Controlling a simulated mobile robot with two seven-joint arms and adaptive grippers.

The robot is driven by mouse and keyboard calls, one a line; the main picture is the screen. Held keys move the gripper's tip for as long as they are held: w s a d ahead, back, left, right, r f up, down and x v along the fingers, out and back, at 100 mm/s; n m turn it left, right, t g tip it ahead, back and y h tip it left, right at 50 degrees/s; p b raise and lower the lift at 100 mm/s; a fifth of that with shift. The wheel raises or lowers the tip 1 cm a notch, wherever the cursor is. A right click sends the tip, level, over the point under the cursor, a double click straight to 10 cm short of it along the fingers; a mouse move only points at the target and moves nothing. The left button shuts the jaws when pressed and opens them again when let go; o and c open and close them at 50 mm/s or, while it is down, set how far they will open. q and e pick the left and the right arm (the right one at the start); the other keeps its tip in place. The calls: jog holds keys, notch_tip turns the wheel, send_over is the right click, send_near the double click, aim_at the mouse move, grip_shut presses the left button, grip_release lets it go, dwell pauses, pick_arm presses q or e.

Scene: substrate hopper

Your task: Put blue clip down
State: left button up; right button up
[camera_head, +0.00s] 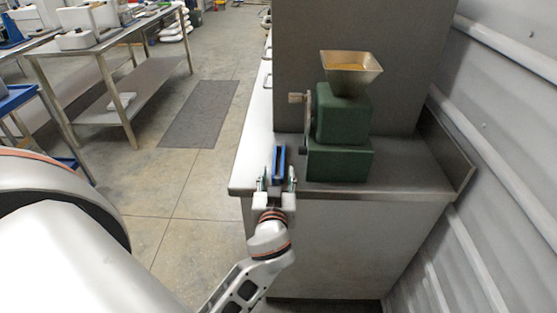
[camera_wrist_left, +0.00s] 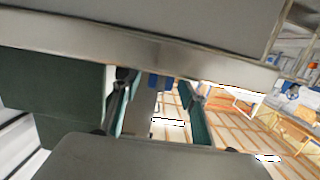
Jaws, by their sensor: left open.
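The blue clip (camera_head: 279,164) stands upright at the front edge of the steel counter (camera_head: 405,175), left of the green machine. My left gripper (camera_head: 277,180) is open, with one finger on each side of the clip's near end. In the left wrist view, a small blue part of the clip (camera_wrist_left: 158,82) shows beyond the spread fingers, near the counter edge (camera_wrist_left: 130,45); the rest is hidden. I cannot tell whether the fingers touch the clip. My right gripper is in neither view.
A grey cabinet (camera_head: 400,50) rises behind. A corrugated wall (camera_head: 510,150) bounds the right. Floor is open at left, with a dark mat (camera_head: 200,112).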

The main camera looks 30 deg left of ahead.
aim_at(279, 168)
pick_arm(q)
jog(key=shift+w+a+r, duration=0.1)
jog(key=shift+w+a, duration=0.15)
jog(key=shift+w, duration=0.2)
jog(key=x, duration=0.3)
jog(key=shift+w+a+r+p, duration=0.15)
jog(key=shift+w+p, duration=0.1)
jog(key=shift+p, duration=0.15)
jog(key=shift+w+a, duration=0.2)
jog(key=shift+w, duration=0.2)
grip_shut()
jog(key=shift+r, duration=0.15)
notch_tip(279, 168, up, 9)
jog(key=p, duration=0.1)
jog(key=shift+r+p, duration=0.2)
jog(key=shift+p, duration=0.2)
